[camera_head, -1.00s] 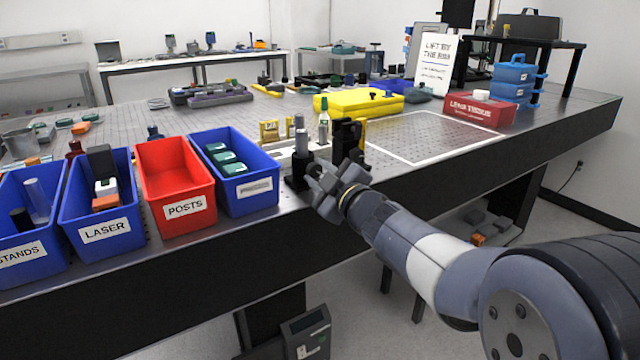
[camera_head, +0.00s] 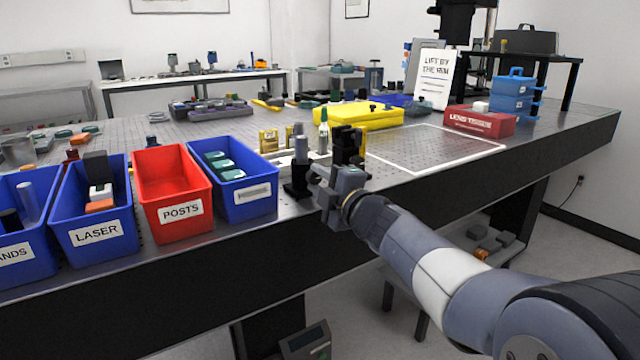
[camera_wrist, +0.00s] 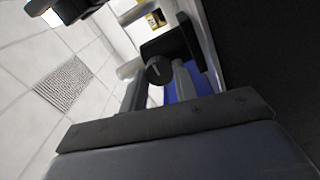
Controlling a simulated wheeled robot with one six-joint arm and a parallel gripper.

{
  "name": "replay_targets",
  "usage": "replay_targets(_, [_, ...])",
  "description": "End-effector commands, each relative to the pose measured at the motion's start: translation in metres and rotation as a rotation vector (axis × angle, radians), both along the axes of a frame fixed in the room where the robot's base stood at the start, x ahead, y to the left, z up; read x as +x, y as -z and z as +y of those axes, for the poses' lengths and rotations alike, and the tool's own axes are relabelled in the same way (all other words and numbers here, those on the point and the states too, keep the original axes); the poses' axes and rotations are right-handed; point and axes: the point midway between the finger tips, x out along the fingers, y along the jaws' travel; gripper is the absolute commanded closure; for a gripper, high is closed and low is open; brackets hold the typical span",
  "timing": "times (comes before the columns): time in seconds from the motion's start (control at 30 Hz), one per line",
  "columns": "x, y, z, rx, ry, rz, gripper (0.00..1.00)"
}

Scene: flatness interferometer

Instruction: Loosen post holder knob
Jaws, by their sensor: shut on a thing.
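The post holder (camera_head: 299,178) is black, with a silver post upright in it, and stands at the table's front edge, right of the blue bins. Its round black knob (camera_wrist: 158,70) shows in the wrist view, between my fingers. My gripper (camera_head: 318,183) reaches the holder from the front right and is shut on the knob. In the head view my fingers hide the knob. The holder's black body also shows in the wrist view (camera_wrist: 182,44), behind the knob.
A blue bin (camera_head: 246,200) stands close left of the holder, then a red POSTS bin (camera_head: 175,222). Black mounts (camera_head: 347,146) and a green-tipped bottle (camera_head: 323,135) stand close behind my gripper. A white-outlined area (camera_head: 440,148) to the right is clear.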

Motion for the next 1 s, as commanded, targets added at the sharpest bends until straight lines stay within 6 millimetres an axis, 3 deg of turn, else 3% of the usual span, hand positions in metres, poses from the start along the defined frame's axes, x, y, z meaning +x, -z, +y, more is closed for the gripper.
replay_targets(0.37, [-0.0001, 0.0010, 0.0003, -0.003, 0.000, 0.001, 0.94])
replay_targets(0.4, [-0.0001, 0.0010, 0.0003, -0.003, 0.000, 0.001, 0.69])
replay_targets(0.63, [0.0000, 0.0006, 0.0001, -0.002, 0.000, 0.000, 0.50])
replay_targets(1.0, [-0.0070, -0.0012, -0.0051, -0.002, 0.001, -0.002, 0.49])
